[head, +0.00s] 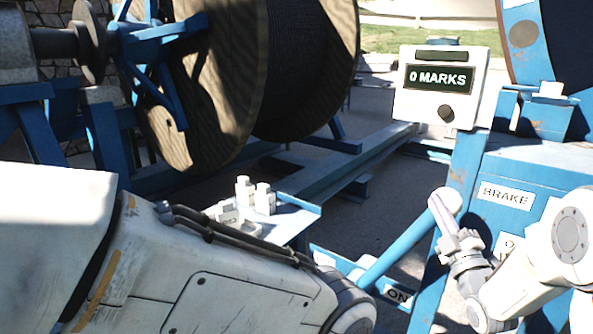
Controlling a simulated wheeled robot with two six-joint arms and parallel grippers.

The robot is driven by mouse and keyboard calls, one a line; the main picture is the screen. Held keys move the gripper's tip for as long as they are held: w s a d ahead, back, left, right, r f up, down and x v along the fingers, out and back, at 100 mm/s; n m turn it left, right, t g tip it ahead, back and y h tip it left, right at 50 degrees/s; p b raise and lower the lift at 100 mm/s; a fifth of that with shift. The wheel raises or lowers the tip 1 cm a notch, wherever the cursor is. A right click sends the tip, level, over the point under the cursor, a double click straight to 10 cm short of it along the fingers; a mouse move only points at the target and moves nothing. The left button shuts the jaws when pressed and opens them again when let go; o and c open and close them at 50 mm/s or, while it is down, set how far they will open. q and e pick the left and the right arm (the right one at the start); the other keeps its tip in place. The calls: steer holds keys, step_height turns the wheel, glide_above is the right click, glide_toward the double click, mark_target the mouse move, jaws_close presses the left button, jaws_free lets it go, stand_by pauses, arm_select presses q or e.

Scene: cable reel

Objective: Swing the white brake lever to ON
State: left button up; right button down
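The white ball knob (451,198) of the brake lever is at the right, just above my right gripper. A slanted blue bar (400,247) runs from near the knob down to the left; I cannot tell for sure that it is the lever's shaft. The fingers of my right gripper (443,214) overlap the knob's lower left in the picture; whether they touch or grip it is unclear. A BRAKE label (505,195) is on the blue panel to the right, and an ON label (398,295) is low down. My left arm fills the lower left; its gripper is out of view.
A large wooden cable reel (225,80) stands on a blue frame at the back left. A white counter box (440,88) reads 0 MARKS above the knob. White blocks (255,196) sit on a small blue shelf. Another label (508,246) is partly hidden by my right arm.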

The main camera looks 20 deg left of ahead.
steer(key=s+f+b, duration=0.2)
steer(key=s+b, duration=0.1)
steer(key=s, duration=0.6)
steer(key=shift+d+f, duration=0.15)
steer(key=shift+d, duration=0.05)
steer(key=shift+s, duration=0.1)
steer(key=s+a+f+m+g+h, duration=0.5)
steer(key=a+f+m+g, duration=0.15)
steer(key=f+g, duration=0.3)
steer(key=s+f+m+g+h, duration=0.1)
steer(key=s+f+g, duration=0.2)
steer(key=s, duration=0.4)
steer(key=s+f+m+g+h, duration=0.1)
steer(key=s+f+m+g, duration=0.15)
steer(key=s, duration=0.55)
steer(key=s+d+m+g+h, duration=0.1)
steer(key=s+d+g, duration=0.15)
steer(key=s, duration=0.35)
steer(key=s+d+g+h, duration=0.1)
steer(key=s+g, duration=0.2)
steer(key=s, duration=0.3)
step_height(320, 180, up, 13)
steer(key=p, duration=1.2)
steer(key=shift+s, duration=0.3)
